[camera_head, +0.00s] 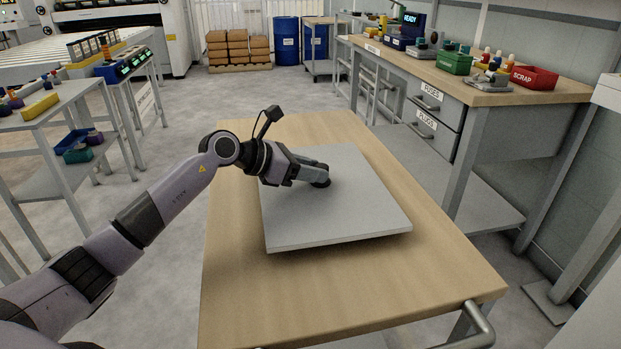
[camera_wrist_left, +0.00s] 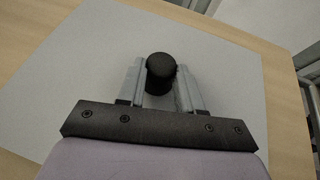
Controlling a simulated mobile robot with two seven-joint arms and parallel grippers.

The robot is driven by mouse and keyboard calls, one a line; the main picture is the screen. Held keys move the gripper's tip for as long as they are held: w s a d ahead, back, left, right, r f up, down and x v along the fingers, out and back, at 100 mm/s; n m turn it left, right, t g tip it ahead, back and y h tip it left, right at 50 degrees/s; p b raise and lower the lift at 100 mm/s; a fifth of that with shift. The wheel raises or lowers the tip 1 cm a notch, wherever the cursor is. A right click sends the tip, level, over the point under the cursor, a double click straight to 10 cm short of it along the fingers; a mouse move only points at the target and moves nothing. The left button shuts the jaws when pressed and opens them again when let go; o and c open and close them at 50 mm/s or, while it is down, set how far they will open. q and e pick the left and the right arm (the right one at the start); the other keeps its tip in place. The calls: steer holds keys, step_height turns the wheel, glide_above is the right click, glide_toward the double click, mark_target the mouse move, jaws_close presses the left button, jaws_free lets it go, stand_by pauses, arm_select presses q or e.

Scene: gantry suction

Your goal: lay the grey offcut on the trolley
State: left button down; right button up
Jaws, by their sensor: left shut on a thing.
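The grey offcut (camera_head: 350,215) is a flat square panel over the wooden top of the trolley (camera_head: 270,315). It looks level, with a soft shadow along its front edge; I cannot tell whether it rests on the wood or hangs just above it. My left gripper (camera_head: 317,174) is low over the panel's middle, shut on a black round knob (camera_wrist_left: 160,67) that stands on the panel. The panel also shows in the left wrist view (camera_wrist_left: 75,80), with wood beyond its edges. My right gripper is not in view.
A metal push handle (camera_head: 480,327) is at the trolley's near right corner. A workbench (camera_head: 500,92) with a green bin (camera_head: 454,64) and a red scrap bin (camera_head: 534,78) stands right. A grey rack (camera_head: 50,115) is left. Bare wood shows in front of the panel.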

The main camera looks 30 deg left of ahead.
arm_select(q)
steer(key=shift+f, duration=0.75)
steer(key=c, duration=1.2)
jaws_free()
steer(key=shift+f, duration=0.35)
steer(key=o, duration=0.4)
steer(key=shift+o, duration=0.2)
steer(key=shift+r, duration=0.2)
step_height(320, 180, up, 4)
glide_above(267, 195)
steer(key=shift+r, duration=0.15)
steer(key=shift+v, duration=0.8)
steer(key=shift+d+r, duration=0.1)
steer(key=shift+r, duration=0.1)
